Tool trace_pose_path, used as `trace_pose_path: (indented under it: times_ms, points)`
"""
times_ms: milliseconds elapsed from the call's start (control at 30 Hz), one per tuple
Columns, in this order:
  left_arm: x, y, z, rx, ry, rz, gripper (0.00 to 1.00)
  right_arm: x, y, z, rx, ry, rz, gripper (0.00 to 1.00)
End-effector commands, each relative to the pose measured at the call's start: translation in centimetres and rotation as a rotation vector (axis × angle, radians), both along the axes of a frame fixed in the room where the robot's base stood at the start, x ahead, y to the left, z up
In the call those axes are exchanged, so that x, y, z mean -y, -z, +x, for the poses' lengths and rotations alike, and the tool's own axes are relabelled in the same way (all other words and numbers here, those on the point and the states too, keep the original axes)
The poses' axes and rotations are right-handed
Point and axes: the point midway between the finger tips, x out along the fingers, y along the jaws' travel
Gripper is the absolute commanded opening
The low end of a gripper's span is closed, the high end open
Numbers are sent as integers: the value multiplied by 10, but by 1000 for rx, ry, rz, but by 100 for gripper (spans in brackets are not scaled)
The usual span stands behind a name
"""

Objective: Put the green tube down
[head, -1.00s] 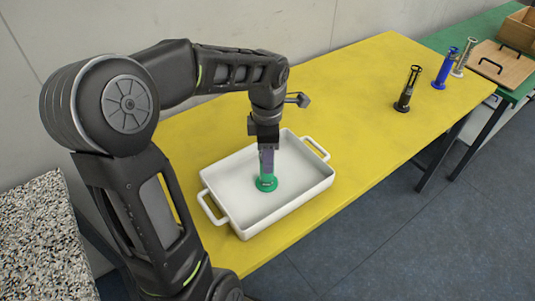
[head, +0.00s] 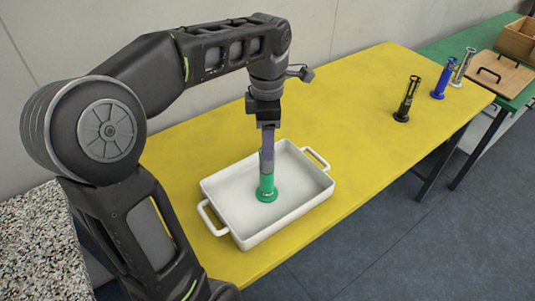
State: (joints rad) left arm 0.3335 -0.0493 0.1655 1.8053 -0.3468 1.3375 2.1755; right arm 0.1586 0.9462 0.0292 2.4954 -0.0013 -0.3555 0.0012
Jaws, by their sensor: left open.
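The green tube (head: 266,188) stands upright on its round base inside the white tray (head: 293,226). The tray has a handle at each end and sits on the yellow table. My left gripper (head: 267,134) is directly above the tube, pointing down, with its jaws open around or just above the tube's upper part. The exact gap between fingers and tube is too small to tell. My right gripper is not in view.
A black tube (head: 406,99), a blue tube (head: 441,82) and a grey tube (head: 463,66) stand at the right end of the yellow table (head: 350,110). A wooden board (head: 503,72) lies on the green table beyond. The middle of the yellow table is clear.

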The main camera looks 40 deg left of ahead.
Motion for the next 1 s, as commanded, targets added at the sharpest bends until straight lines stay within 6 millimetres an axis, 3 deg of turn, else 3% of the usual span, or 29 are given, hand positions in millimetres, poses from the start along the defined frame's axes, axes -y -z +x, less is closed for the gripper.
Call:
trace_pose_path:
  times_ms: [100, 233, 1000]
  points:
    - [0, -20, 1, 1, 0, 0, 56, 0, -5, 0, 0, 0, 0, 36]
    - [0, -30, 0, -1, 1, -1, 56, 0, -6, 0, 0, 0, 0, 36]
    - [1, -30, 0, -1, 6, -2, 56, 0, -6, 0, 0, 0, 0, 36]
